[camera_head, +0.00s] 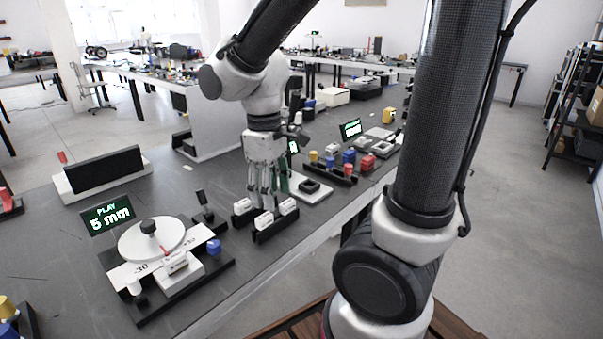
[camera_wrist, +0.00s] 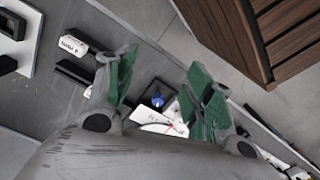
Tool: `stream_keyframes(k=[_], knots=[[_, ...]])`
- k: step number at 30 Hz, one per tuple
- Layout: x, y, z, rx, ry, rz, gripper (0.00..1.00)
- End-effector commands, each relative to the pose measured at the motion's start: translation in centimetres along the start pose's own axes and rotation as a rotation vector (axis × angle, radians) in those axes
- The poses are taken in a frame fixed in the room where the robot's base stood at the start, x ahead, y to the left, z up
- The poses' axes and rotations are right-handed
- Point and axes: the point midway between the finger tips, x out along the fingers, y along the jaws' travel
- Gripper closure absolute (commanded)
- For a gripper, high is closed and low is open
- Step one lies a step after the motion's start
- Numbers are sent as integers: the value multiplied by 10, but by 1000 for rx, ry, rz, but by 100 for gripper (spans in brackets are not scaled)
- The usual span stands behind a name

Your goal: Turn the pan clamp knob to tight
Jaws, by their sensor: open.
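The pan device stands on the bench at the lower left of the head view. It has a round white disc (camera_head: 151,240) with a black knob (camera_head: 148,227) on top and a scale plate marked 30. A small blue knob (camera_head: 214,247) is at its right side; it also shows in the wrist view as a blue spot (camera_wrist: 157,100) between the fingers. I cannot tell for certain which knob is the pan clamp knob. My gripper (camera_head: 263,190) points down, open and empty, to the right of the device. Its green-padded fingers (camera_wrist: 162,92) are apart in the wrist view.
A display (camera_head: 107,214) behind the device reads "PLAY 5 mm". White labelled blocks (camera_head: 288,206) on black strips stand beneath and beside my gripper. A black upright panel (camera_head: 103,169) stands at the left. Coloured blocks (camera_head: 367,162) are farther right. The bench edge lies in front.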

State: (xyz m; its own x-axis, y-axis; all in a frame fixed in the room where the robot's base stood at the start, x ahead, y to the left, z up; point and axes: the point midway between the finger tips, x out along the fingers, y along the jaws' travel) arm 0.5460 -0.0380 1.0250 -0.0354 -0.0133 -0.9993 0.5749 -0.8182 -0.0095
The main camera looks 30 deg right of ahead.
Motion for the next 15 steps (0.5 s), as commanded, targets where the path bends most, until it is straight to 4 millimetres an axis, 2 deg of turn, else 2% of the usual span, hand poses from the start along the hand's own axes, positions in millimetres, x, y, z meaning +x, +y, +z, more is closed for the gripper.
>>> stream_keyframes(k=[6, 15], knots=[[-24, 12, 36, 219, 70, 11, 47], [-39, 18, 62, 347, 126, 19, 47]])
